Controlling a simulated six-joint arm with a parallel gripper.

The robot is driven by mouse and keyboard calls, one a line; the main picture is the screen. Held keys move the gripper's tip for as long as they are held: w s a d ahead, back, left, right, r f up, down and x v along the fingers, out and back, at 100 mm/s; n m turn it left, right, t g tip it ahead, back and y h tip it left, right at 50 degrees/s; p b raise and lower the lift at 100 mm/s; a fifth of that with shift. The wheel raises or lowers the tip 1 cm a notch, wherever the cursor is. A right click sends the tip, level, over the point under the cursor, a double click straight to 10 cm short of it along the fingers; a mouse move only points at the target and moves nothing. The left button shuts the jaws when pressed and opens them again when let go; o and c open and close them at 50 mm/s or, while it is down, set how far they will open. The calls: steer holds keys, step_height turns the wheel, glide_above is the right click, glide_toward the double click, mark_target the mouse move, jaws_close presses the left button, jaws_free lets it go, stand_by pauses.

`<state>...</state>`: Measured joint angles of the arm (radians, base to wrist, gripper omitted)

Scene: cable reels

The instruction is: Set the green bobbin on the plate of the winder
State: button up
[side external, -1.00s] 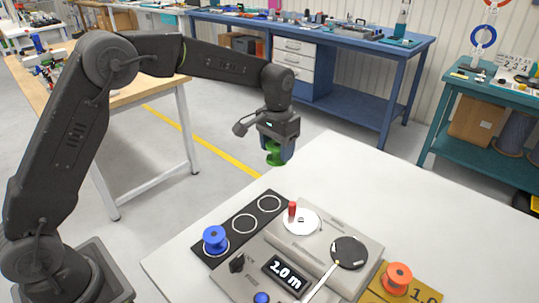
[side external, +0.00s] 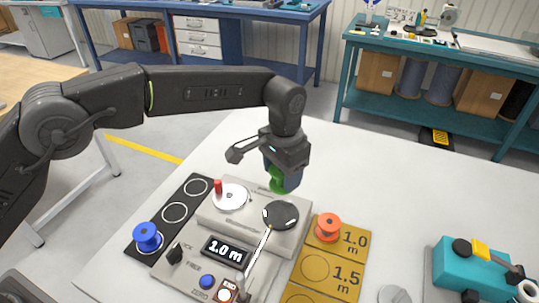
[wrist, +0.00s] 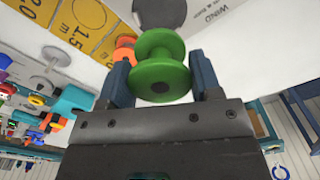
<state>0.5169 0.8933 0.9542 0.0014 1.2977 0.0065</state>
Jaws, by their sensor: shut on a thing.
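The green bobbin (side external: 277,180) is held between the two fingers of my gripper (side external: 283,172), above the back of the winder (side external: 212,250). In the wrist view the bobbin (wrist: 160,72) sits between the blue fingers (wrist: 160,62), one on each side. A dark round plate (side external: 281,215) lies on the winder's right, in front of and below the bobbin in the side view. The same dark disc (wrist: 160,12) shows at the top of the wrist view, partly cut off. A white disc with a red knob (side external: 230,195) is to its left.
A blue bobbin (side external: 147,236) stands on the black ringed strip (side external: 174,212) left of the winder. An orange bobbin (side external: 328,227) stands on the yellow length card (side external: 330,268) to the right. A teal device (side external: 470,265) is farther right. The white table behind is clear.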

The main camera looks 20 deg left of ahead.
steer(key=shift+f, duration=3.7)
steer(key=shift+f, duration=0.1)
steer(key=shift+f, duration=1.15)
steer(key=o, duration=1)
steer(key=shift+r, duration=4.05)
